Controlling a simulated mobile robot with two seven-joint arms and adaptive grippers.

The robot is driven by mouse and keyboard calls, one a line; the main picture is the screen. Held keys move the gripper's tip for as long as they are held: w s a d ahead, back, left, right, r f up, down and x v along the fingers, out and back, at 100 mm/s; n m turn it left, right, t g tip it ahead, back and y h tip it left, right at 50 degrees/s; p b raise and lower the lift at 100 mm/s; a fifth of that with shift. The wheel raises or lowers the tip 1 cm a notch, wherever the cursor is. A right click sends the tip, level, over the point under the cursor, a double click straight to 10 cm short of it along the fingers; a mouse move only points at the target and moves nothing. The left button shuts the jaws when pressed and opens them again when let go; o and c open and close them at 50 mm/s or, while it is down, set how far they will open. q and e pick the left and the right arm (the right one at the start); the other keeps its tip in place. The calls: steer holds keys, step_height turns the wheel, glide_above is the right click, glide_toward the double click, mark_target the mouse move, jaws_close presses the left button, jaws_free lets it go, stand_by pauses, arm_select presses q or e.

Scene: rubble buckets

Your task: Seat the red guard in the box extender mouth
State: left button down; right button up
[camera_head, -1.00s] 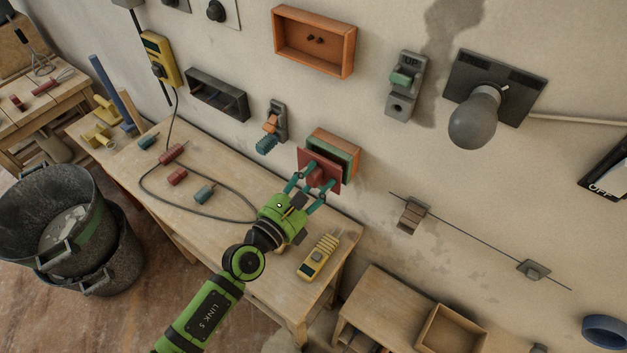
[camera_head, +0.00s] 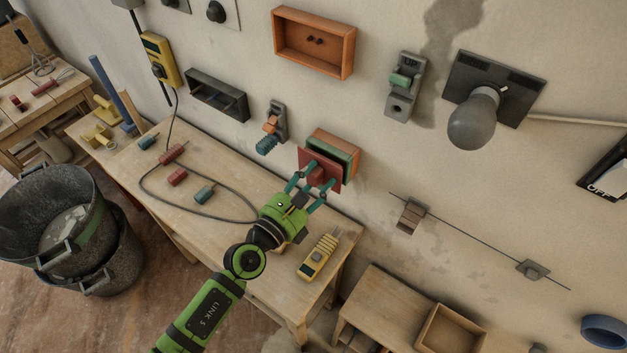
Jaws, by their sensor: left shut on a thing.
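The red guard (camera_head: 330,163) is a flat red plate with a red block on its near face. My left gripper (camera_head: 312,189) is green with teal fingers and is shut on that block. It holds the plate tilted in front of the box extender (camera_head: 340,142), an orange box with a green inner edge on the wall. The plate covers much of the extender's mouth, and a dark gap shows along the plate's upper right edge. I cannot tell whether the plate touches the mouth. My right gripper is not in view.
A wooden bench (camera_head: 215,232) below carries a yellow meter (camera_head: 318,257), a looped cable and several red and teal plugs. An orange open box (camera_head: 314,41), a dark box (camera_head: 217,94) and a grey switch (camera_head: 404,85) are on the wall. Black buckets (camera_head: 70,222) stand at left.

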arm_select(q)
steer(key=shift+x, duration=1.05)
steer(key=c, duration=0.5)
jaws_free()
steer(key=v, duration=1.2)
